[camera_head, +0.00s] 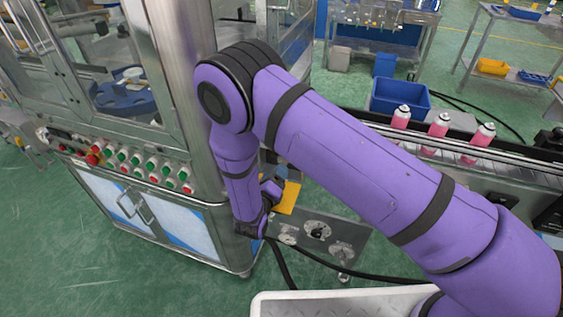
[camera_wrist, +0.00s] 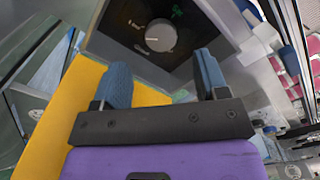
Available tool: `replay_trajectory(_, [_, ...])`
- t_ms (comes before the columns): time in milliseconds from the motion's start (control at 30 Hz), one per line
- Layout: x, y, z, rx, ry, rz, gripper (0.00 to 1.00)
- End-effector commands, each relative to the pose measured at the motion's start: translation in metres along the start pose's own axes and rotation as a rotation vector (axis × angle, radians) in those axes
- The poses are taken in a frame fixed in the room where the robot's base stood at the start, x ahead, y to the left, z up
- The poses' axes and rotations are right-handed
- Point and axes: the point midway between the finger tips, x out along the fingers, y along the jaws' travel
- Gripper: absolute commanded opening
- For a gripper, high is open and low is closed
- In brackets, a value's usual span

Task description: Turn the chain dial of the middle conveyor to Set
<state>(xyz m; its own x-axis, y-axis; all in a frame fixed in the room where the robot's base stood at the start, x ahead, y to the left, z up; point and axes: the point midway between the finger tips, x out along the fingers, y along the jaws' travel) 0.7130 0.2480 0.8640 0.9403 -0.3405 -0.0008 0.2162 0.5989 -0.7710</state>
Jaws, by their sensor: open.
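In the wrist view a round grey dial (camera_wrist: 160,35) sits on a dark panel (camera_wrist: 124,32) beyond my fingertips. Small markings surround it, but I cannot read them or tell its setting. My gripper (camera_wrist: 163,72) is open, its two blue fingers apart with nothing between them. The dial lies ahead of the gap, and the fingers look clear of it. In the head view my purple arm bends down beside the cabinet and hides much of my gripper. A grey plate (camera_head: 362,238) with several round fittings (camera_head: 317,230) shows below the arm; I cannot tell whether it bears this dial.
A metal cabinet with several buttons (camera_head: 137,160) stands at left, close to my arm. A yellow piece (camera_head: 290,197) is beside my gripper and fills the wrist view's left (camera_wrist: 62,105). A conveyor with pink cans (camera_head: 438,130) and a blue bin (camera_head: 400,96) lie behind my arm.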

Motion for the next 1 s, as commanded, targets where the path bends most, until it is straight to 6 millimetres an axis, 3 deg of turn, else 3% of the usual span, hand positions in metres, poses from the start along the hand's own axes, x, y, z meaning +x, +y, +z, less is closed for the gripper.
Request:
replay_trajectory(100, [0.023, -0.001, -0.001, 0.001, 0.002, -0.004, 0.67])
replay_trajectory(300, [0.049, 0.0, 0.0, 0.001, 0.001, -0.002, 0.67])
replay_trajectory(500, [0.061, -0.001, 0.0, 0.0, 0.001, -0.001, 0.67])
replay_trajectory(767, [0.061, 0.0, 0.0, 0.0, 0.0, -0.001, 0.67])
replay_trajectory(1000, [0.061, 0.0, 0.0, 0.0, 0.0, -0.001, 0.18])
